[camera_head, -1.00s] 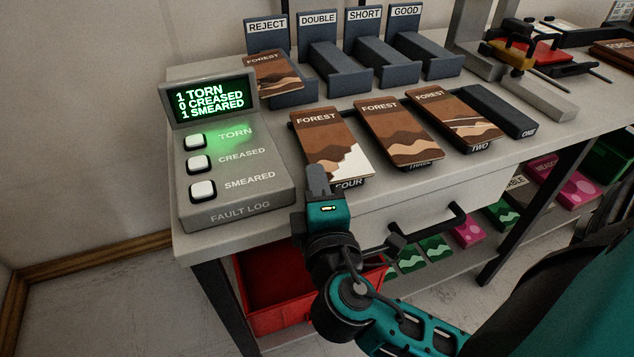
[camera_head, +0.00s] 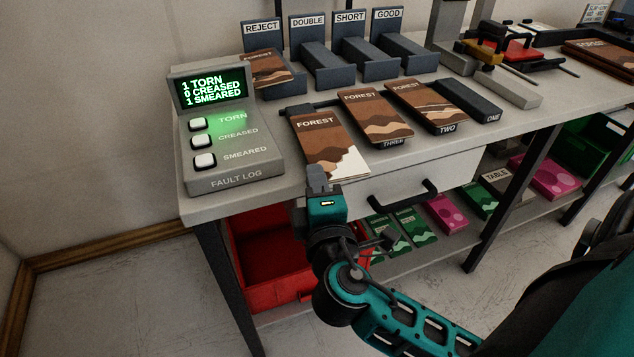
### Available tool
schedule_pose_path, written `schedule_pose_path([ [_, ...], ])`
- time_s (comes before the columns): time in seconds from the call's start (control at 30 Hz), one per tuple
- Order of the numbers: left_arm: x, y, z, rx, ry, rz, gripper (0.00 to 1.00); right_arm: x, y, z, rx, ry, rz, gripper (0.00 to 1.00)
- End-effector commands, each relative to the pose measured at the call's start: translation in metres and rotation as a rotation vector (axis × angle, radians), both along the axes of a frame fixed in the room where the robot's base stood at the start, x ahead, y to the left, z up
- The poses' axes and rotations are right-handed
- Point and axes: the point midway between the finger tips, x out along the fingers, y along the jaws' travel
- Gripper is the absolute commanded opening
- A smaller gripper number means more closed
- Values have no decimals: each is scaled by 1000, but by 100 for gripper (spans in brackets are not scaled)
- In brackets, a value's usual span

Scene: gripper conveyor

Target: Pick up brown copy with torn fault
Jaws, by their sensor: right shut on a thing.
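The brown FOREST copy with a jagged white lower-right corner (camera_head: 322,140) is at the front of the bench. My right gripper (camera_head: 318,182) is shut on its near edge; the fingertips partly hide that edge. The dark stand FOUR (camera_head: 318,105) shows just behind the copy's far edge, and its label is hidden. I cannot tell how far the copy is above the stand. Other brown FOREST copies lie on stand THREE (camera_head: 370,112) and stand TWO (camera_head: 430,98). My left gripper is not in view.
The fault log box (camera_head: 225,165) stands left, reading 1 torn, 0 creased, 1 smeared, with green glow by TORN. A brown copy leans in the REJECT slot (camera_head: 265,68). DOUBLE, SHORT and GOOD slots (camera_head: 386,60) are empty. A red bin (camera_head: 250,285) is below.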

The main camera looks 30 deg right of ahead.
Motion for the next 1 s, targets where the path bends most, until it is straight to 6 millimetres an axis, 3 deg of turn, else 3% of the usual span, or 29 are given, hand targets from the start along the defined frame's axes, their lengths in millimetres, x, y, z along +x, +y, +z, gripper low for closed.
schedule_pose_path([
  [0.43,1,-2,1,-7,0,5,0,2,-1,0,0,-1,0,0],
  [0.47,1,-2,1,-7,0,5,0,2,-1,0,0,-1,0,14],
  [0.73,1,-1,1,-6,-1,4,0,1,-1,0,0,-1,0,40],
  [1.0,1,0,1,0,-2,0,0,1,-1,0,0,-1,0,41],
])
